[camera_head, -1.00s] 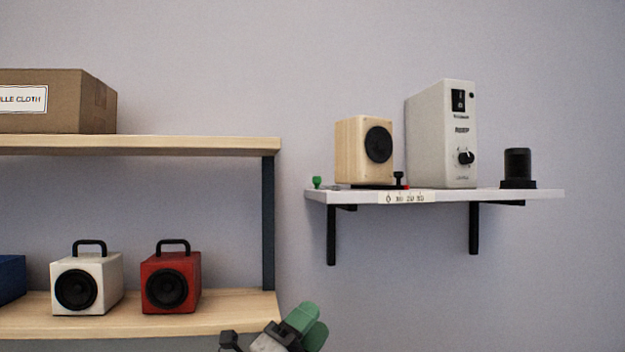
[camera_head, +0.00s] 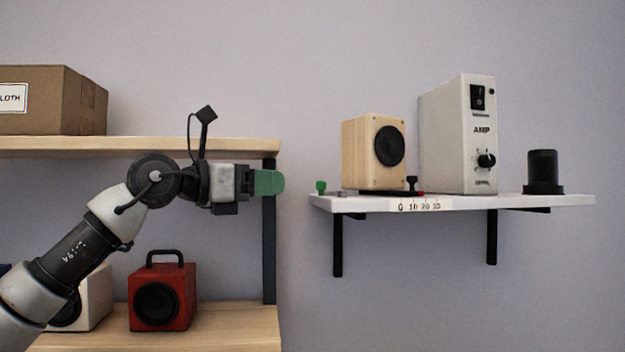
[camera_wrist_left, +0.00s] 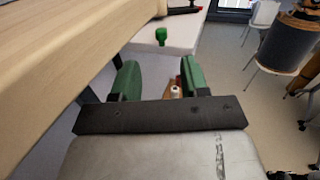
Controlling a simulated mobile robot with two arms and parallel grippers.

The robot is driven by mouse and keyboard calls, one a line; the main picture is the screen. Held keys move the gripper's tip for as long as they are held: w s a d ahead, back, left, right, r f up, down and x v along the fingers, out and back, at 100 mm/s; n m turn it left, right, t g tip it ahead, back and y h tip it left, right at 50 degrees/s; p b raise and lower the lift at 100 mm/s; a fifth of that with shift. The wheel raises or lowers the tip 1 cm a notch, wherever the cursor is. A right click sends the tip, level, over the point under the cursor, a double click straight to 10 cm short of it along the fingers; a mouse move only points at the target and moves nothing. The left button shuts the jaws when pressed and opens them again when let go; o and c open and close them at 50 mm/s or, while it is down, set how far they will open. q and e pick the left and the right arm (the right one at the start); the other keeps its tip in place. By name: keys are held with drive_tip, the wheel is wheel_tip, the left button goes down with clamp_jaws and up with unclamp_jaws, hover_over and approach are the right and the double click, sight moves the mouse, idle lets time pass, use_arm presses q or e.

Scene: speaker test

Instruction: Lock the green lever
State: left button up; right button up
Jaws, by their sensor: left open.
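The green lever (camera_head: 320,186) is a small green knob standing at the left end of the white wall shelf (camera_head: 470,202). It also shows ahead of the fingers in the left wrist view (camera_wrist_left: 161,36). A wooden speaker (camera_head: 360,155) stands just right of it, with a black-topped knob and a red part (camera_head: 412,186) at its right side. My left gripper (camera_head: 270,182) has green fingers. It is to the left of the lever at about its height in the head view, apart from it. In the left wrist view the gripper (camera_wrist_left: 160,80) is open and empty.
A shelf unit with a wooden upper board (camera_head: 140,147) and dark post (camera_head: 268,245) stands at left. It holds a cardboard box (camera_head: 50,100) and a red speaker (camera_head: 165,292). An amplifier (camera_head: 455,135) and black cylinder (camera_head: 543,170) stand further right on the wall shelf.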

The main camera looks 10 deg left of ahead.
use_arm(q)
drive_tip(key=p+x, duration=0.3)
drive_tip(key=x, duration=0.6)
clamp_jaws()
